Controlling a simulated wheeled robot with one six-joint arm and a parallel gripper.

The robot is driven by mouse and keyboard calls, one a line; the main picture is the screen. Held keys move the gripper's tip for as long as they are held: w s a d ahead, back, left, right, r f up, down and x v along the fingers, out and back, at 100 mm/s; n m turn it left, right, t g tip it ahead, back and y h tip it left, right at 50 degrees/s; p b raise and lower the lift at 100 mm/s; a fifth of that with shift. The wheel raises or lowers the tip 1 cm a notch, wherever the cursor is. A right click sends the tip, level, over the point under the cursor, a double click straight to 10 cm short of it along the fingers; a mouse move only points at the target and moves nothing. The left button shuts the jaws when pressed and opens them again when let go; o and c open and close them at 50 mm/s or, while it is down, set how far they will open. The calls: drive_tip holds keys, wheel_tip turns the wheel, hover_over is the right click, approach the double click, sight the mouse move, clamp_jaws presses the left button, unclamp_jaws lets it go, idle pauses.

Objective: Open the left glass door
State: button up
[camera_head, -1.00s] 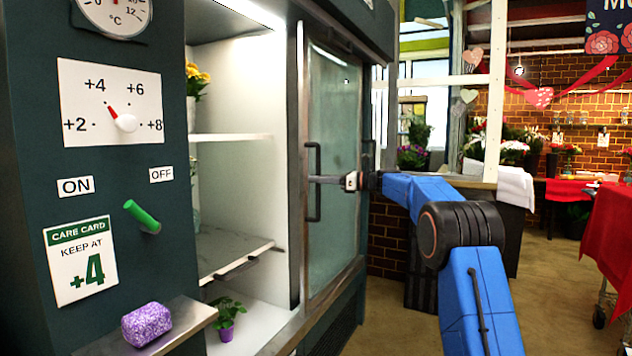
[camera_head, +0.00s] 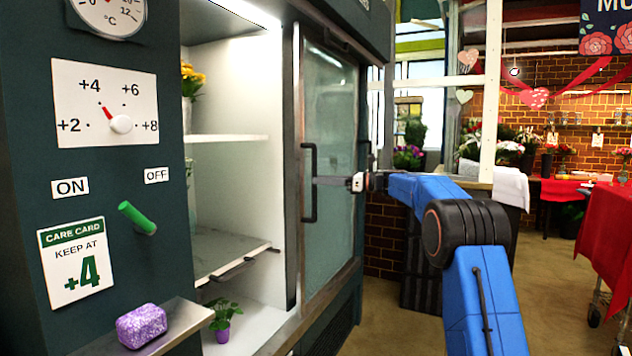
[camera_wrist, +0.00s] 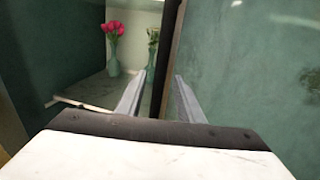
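The left glass door (camera_head: 335,130) of the dark green cooler stands aside to the right, and the left part of the cabinet (camera_head: 232,180) is open with its shelves showing. The door has a black vertical bar handle (camera_head: 308,200). My gripper (camera_head: 318,181) is level with the handle's middle, right beside it in the head view; I cannot tell whether it touches. In the wrist view my gripper (camera_wrist: 160,96) has its two fingers apart, with a dark vertical door frame edge (camera_wrist: 169,55) showing beyond the gap. No handle shows clearly between them.
Inside stand pink flowers in a vase (camera_wrist: 113,50), yellow flowers (camera_head: 194,80) and a potted plant (camera_head: 222,318). A ledge (camera_head: 185,325) with a purple block (camera_head: 141,325) and a green lever (camera_head: 137,218) stick out at left. Floor is free at right (camera_head: 550,290).

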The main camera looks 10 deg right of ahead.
drive_tip(key=v, duration=1.4)
drive_tip(key=s+a+f+n+g+h, duration=0.1)
drive_tip(key=s+a+f+n+h, duration=0.3)
drive_tip(key=s, duration=0.6)
drive_tip(key=s+a+f+n+g+h, duration=0.1)
drive_tip(key=s+a+f+n, duration=0.3)
drive_tip(key=s, duration=0.6)
drive_tip(key=s+a+f+n+g+h, duration=0.25)
drive_tip(key=s+a, duration=0.35)
drive_tip(key=s, duration=0.5)
drive_tip(key=s+d+f+n+h, duration=0.2)
drive_tip(key=s+f+n, duration=0.2)
drive_tip(key=s+f, duration=0.3)
drive_tip(key=s+d+f+n+h, duration=0.2)
drive_tip(key=s+f, duration=0.5)
drive_tip(key=s, duration=0.7)
drive_tip(key=s+d+f+n+t+h, duration=0.1)
drive_tip(key=s+d+f+n+h, duration=0.2)
drive_tip(key=s+f+n, duration=0.4)
drive_tip(key=s+h, duration=0.1)
drive_tip(key=s, duration=0.2)
drive_tip(key=shift+s, duration=0.3)
